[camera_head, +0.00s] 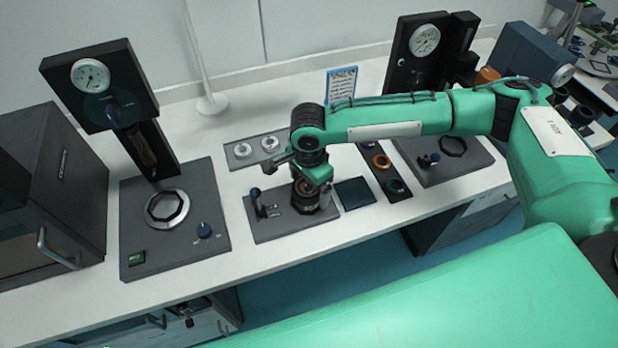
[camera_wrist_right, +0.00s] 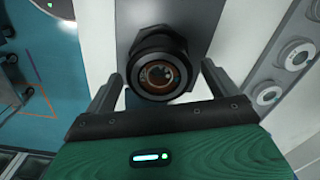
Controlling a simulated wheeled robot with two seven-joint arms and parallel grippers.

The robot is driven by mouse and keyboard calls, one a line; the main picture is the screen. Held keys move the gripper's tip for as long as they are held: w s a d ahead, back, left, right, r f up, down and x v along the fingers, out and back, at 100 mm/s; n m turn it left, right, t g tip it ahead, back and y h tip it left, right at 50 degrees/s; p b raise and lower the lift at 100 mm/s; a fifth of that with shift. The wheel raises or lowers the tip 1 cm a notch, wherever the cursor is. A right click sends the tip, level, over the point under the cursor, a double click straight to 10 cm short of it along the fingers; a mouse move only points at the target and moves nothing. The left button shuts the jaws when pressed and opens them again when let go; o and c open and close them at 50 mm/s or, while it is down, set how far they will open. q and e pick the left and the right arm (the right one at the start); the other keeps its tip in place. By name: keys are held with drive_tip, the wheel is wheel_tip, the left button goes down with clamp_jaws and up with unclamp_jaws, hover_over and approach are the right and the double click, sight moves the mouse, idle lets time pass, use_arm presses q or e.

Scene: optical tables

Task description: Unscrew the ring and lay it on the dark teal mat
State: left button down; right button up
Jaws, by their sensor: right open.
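A round black mount stands on the middle fixture plate (camera_head: 262,227); in the head view my right gripper largely covers it. In the right wrist view, a dark ring (camera_wrist_right: 158,44) shows at its top around a copper-toned round opening. My right gripper (camera_head: 308,187) is above the mount. In the wrist view its fingers (camera_wrist_right: 162,82) are open on either side of the mount, with visible gaps. The dark teal mat (camera_head: 354,193) lies bare just right of the fixture plate. My left gripper is not in view.
A small lever (camera_head: 257,198) stands on the fixture plate's left. A grey tray (camera_head: 238,160) with pale rings lies behind. A dark strip (camera_head: 394,178) with coloured rings lies right of the mat. Gauge stands (camera_head: 104,86) rise at left and back right.

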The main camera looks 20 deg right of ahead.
drive_tip(key=shift+c, duration=0.4)
drive_tip(key=c, duration=1)
drive_tip(key=shift+r+n+p, duration=0.2)
drive_tip(key=shift+n+p, duration=0.1)
drive_tip(key=shift+p, duration=0.15)
drive_tip(key=shift+r+n+p, duration=0.1)
drive_tip(key=shift+n+p, duration=0.8)
drive_tip(key=shift+p, duration=0.05)
drive_tip(key=n+p, duration=0.4)
drive_tip(key=n, duration=0.2)
drive_tip(key=n+p, duration=0.3)
drive_tip(key=n, duration=0.2)
drive_tip(key=shift+f, duration=0.2)
drive_tip(key=n+p, duration=0.1)
drive_tip(key=n, duration=0.1)
drive_tip(key=shift+n, duration=0.4)
drive_tip(key=shift+f+n, duration=0.15)
drive_tip(key=shift+n, duration=0.35)
